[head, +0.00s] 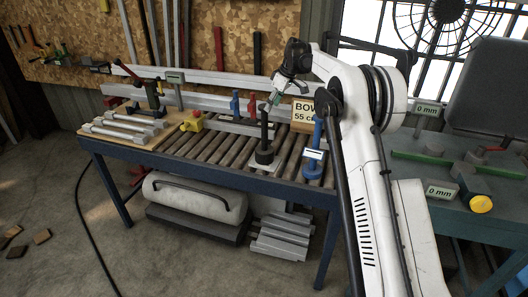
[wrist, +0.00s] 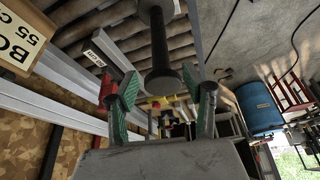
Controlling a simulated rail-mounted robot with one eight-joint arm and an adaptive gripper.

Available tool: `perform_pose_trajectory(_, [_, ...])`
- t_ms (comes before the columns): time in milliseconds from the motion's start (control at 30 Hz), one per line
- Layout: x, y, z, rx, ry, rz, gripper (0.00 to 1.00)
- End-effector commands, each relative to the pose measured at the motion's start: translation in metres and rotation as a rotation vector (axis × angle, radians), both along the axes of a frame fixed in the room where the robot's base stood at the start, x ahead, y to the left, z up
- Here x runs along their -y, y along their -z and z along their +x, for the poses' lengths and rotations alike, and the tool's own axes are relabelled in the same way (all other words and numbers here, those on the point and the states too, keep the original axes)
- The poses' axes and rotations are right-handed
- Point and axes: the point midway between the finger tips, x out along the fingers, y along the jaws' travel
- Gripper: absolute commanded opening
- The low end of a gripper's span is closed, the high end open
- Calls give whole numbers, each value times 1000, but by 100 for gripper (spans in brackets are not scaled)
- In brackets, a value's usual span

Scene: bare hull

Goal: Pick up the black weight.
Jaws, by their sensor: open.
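The black weight (head: 264,133) stands upright on the roller bench, with a thin stem and wide ends. My gripper (head: 276,97) hangs just above and slightly right of its top in the head view. I cannot tell how far below the fingertips the top is.
A blue post (head: 317,140) with a white label stands close right of the weight. A "BOW 55" sign (head: 304,113) is behind it. A red clamp (head: 253,104) and blue clamp (head: 235,104) stand behind left.

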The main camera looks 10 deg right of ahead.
Motion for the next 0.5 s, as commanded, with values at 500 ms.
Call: perform_pose_trajectory(500, [-14,44,12,1,0,-1,45])
